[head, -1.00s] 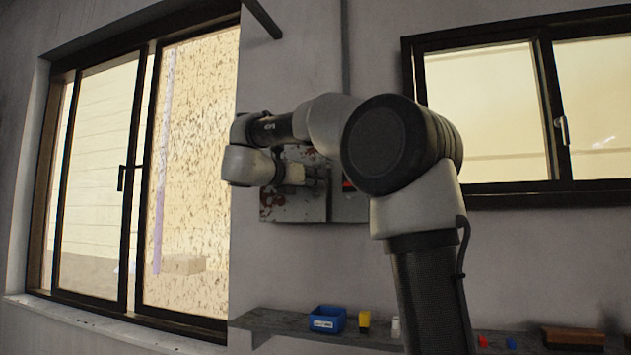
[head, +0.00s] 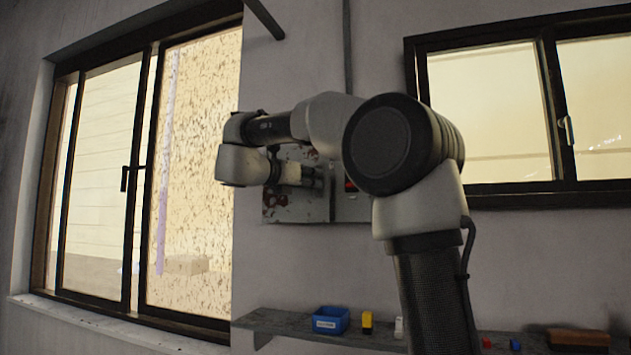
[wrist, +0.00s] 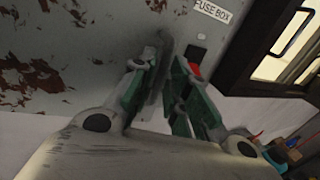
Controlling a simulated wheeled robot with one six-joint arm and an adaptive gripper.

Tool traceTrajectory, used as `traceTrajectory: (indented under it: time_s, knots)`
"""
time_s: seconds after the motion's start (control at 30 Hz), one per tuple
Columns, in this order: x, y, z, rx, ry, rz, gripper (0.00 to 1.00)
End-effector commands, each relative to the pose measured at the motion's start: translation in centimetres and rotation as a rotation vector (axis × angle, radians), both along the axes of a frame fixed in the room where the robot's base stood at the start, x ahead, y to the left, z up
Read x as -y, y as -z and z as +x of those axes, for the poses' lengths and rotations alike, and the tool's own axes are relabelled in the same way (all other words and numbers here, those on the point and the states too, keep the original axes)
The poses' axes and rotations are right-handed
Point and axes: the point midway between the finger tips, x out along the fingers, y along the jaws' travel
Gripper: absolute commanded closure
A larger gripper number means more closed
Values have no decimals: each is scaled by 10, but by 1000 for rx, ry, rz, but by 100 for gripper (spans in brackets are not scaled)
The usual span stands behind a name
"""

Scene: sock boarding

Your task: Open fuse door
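The fuse box door (wrist: 60,70) is a grey metal panel with dark red rust patches, filling the upper left of the wrist view. The door also shows on the wall in the head view (head: 291,207), partly behind my arm. My gripper (wrist: 166,65) is at the door's right part. Its two fingers lean in close on either side of a narrow dark grey upright bar (wrist: 164,50), which looks like the door's handle. The fingers' contact faces are hidden. The door looks flat, with no clear gap at its edge. In the head view my gripper (head: 312,178) is in front of the box.
A "FUSE BOX" label (wrist: 212,11) is right of the door, with a dark switch and a red part (wrist: 194,70) below it. Windows flank the box. A shelf (head: 275,322) below holds a blue bin (head: 330,320), a yellow item (head: 367,322) and other small things.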

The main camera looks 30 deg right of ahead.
Motion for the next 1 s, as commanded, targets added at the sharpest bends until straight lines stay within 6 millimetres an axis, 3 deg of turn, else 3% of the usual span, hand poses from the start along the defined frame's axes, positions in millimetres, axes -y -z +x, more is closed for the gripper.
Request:
traceTrajectory:
  time_s: [0.17, 0.43, 0.53, 1.0]
  knots:
    - [16, 0, 6, 0, 1, -1, 83]
    - [17, 0, 7, 0, -1, -1, 83]
    - [17, 0, 6, 0, -1, -1, 99]
    - [12, 0, 9, -1, 14, 0, 100]
